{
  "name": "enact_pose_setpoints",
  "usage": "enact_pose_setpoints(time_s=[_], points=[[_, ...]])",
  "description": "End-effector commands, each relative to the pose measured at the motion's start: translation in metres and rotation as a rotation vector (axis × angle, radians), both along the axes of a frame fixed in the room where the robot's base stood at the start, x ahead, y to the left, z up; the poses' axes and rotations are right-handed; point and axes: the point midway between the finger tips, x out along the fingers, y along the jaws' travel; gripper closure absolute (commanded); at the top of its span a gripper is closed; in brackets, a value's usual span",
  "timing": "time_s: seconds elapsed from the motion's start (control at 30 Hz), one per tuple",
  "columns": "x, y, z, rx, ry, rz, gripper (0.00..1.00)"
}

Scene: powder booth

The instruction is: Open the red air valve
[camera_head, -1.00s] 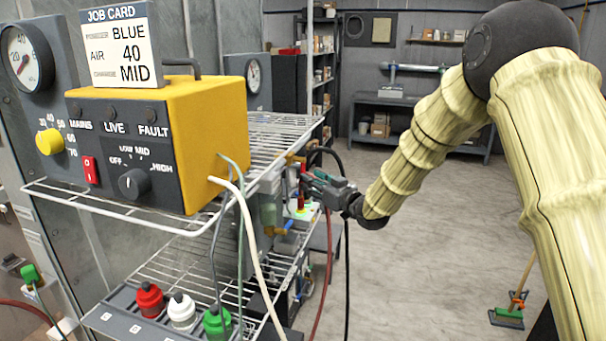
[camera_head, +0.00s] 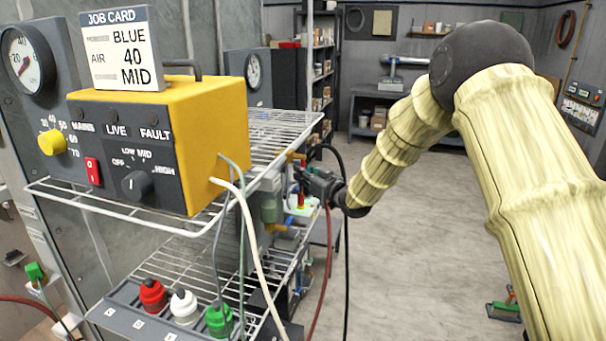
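A small red part (camera_head: 301,197), which may be the red air valve's handle, shows beside the wire rack's right end, partly hidden by my gripper. My gripper (camera_head: 303,176) is at the end of my arm, reaching left to the pipe fittings there. Its fingers are at or just in front of the red part; I cannot tell if they touch it. The fingers are small and dark, so I cannot tell whether they are open or shut. A grey-green filter bowl (camera_head: 271,208) hangs just left of the gripper.
A yellow control box (camera_head: 215,110) with a job card (camera_head: 117,48) stands on the wire rack (camera_head: 268,135). Red, white and green-capped bottles sit below. White, green, red and black hoses hang near the gripper.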

Motion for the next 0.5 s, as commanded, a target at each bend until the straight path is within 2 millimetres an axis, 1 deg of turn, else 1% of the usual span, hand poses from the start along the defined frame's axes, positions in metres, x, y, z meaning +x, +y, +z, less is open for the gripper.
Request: enact_pose_setpoints(time_s=[0.27,0.37,0.5], points=[[-0.0005,-0.0003,0.0019,0.005,0.012,0.000,1.00],[-0.0028,-0.0005,0.0052,0.022,0.063,-0.001,1.00],[-0.0085,0.0012,0.0078,0.060,0.178,-0.002,1.00]])
